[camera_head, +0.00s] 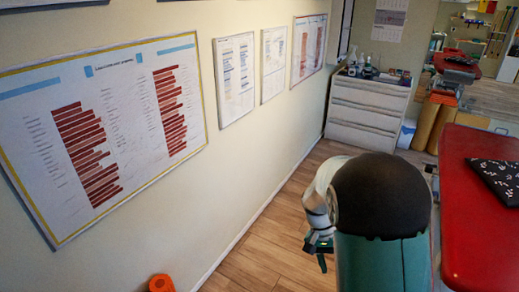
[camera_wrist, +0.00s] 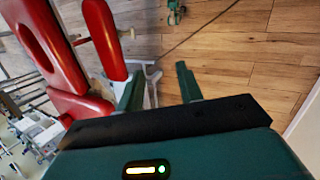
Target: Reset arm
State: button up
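My gripper (camera_wrist: 159,86) shows in the wrist view with its two dark green fingers spread apart and nothing between them. Wooden floor and part of a grey metal frame lie behind the fingers. In the head view my gripper (camera_head: 319,246) hangs low on the left side of my arm, over the floor near the wall. My arm hides part of the floor there, and the fingertips are too small to judge in that view.
A red treatment table (camera_head: 480,215) with a dark patterned cloth (camera_head: 497,178) stands close on the right. A white drawer cabinet (camera_head: 368,108) is at the back. An orange object (camera_head: 161,284) is by the left wall. Floor (camera_head: 285,225) between wall and arm is clear.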

jog(key=s+a+r+n+t+y, duration=0.1)
jog(key=s+r+t, duration=0.3)
jog(key=s+r, duration=0.4)
jog(key=s+a+r+n+t+y, duration=0.2)
jog(key=s+r+t, duration=0.3)
jog(key=r, duration=1)
jog(key=shift+s+a+n, duration=0.85)
jog(key=shift+s+n, duration=0.05)
jog(key=shift+s, duration=0.8)
